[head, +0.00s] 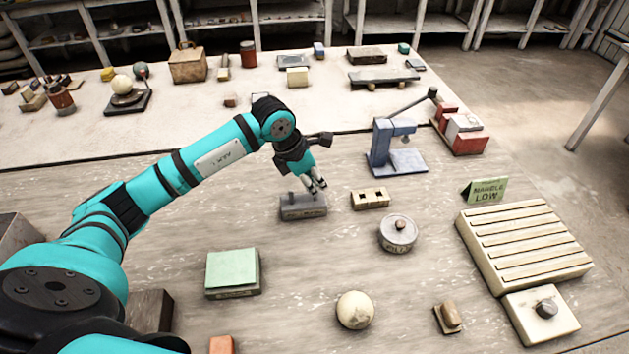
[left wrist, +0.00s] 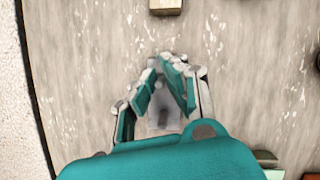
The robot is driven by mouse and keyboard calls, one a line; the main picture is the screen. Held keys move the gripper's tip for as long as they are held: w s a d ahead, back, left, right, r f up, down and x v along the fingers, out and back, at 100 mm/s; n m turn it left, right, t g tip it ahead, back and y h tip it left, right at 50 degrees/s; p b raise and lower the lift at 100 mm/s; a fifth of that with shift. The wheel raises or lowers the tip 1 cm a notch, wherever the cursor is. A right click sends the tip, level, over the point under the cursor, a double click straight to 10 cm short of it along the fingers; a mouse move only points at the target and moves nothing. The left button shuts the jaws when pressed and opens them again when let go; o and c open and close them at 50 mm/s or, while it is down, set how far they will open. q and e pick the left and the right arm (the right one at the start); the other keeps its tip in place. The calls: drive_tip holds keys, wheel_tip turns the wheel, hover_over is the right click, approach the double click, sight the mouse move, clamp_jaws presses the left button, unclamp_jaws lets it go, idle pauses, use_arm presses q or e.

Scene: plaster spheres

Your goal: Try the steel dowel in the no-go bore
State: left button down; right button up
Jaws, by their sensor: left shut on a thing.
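My left gripper (head: 318,187) points down over the right part of a low grey block (head: 292,208) with small lettering on its front. Its fingers are drawn together, and in the left wrist view the fingertips (left wrist: 165,62) nearly meet. The steel dowel it grips is mostly hidden by the fingers. A blurred grey shape (left wrist: 160,116) shows between and below them; I cannot tell dowel from block there. Bores in the grey block are not visible, nor whether the dowel touches it. My right gripper is not in view.
A tan block with two dark openings (head: 370,199) stands just right of the grey block. A blue lever press (head: 400,158) is behind it. A round grey weight (head: 398,233), a pale sphere (head: 355,310) and a green-topped box (head: 232,271) stand nearer. A ribbed cream tray (head: 522,243) is at right.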

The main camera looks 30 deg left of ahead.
use_arm(q)
drive_tip(key=shift+f+b, duration=1.15)
drive_tip(key=shift+f, duration=0.25)
drive_tip(key=shift+r, duration=0.15)
idle(0.4)
drive_tip(key=shift+r+p, duration=0.65)
drive_tip(key=shift+r, duration=0.25)
drive_tip(key=shift+r+p, duration=1.75)
drive_tip(key=shift+r, duration=1.25)
